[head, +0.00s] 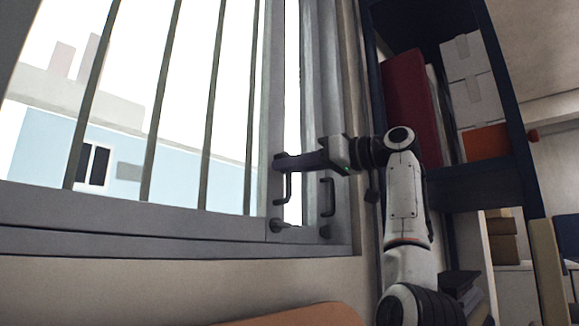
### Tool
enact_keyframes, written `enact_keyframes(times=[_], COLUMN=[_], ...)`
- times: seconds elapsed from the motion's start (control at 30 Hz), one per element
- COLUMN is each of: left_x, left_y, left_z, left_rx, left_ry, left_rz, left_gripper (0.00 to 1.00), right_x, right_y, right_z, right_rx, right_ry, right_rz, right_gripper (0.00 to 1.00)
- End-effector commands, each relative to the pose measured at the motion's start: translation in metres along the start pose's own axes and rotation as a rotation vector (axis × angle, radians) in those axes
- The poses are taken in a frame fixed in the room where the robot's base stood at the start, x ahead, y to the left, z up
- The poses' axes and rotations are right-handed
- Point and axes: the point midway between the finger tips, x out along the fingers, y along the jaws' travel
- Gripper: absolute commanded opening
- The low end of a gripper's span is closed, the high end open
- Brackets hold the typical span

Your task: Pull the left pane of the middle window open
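The left pane (272,110) of the window has a grey frame and fills most of the left side of the head view. Its dark handle (287,188) is on the right edge of its frame. A second dark handle (328,197) is on the frame just to the right. A narrow bright strip shows between the two; I cannot tell whether it is glass or a gap. My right gripper (280,163) reaches left across this strip, its fingertips at the upper end of the left pane's handle. Whether its fingers are closed on the handle is unclear. My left gripper is out of view.
Several upright bars (160,95) cross the window. A dark shelf (480,185) with a red item (410,105), white boxes (468,75) and an orange box (486,142) stands to the right, close behind my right arm. An orange-brown surface (300,315) shows below the window.

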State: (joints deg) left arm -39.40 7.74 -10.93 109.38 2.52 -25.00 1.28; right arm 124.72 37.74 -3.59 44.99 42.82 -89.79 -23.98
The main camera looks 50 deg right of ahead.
Motion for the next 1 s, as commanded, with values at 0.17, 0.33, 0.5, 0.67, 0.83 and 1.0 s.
enact_keyframes(times=[0.17,0.33,0.5,0.67,0.83,1.0], left_x=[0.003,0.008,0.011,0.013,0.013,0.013], left_y=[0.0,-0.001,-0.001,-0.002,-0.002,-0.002], left_z=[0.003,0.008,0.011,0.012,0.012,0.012], left_rx=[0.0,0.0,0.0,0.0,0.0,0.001], left_ry=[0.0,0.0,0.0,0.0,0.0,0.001], left_rz=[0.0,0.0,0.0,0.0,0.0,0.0], left_gripper=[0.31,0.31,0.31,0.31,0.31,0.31], right_x=[-0.012,-0.045,-0.077,-0.097,-0.104,-0.104], right_y=[0.0,0.001,0.001,0.001,0.001,0.001], right_z=[0.001,0.001,0.001,0.001,0.0,0.0], right_rx=[0.0,0.0,0.0,0.001,0.0,0.0], right_ry=[0.002,0.005,0.004,0.002,0.001,0.001], right_rz=[0.0,0.002,0.002,0.001,0.001,0.001], right_gripper=[0.19,0.19,0.19,0.19,0.19,0.19])
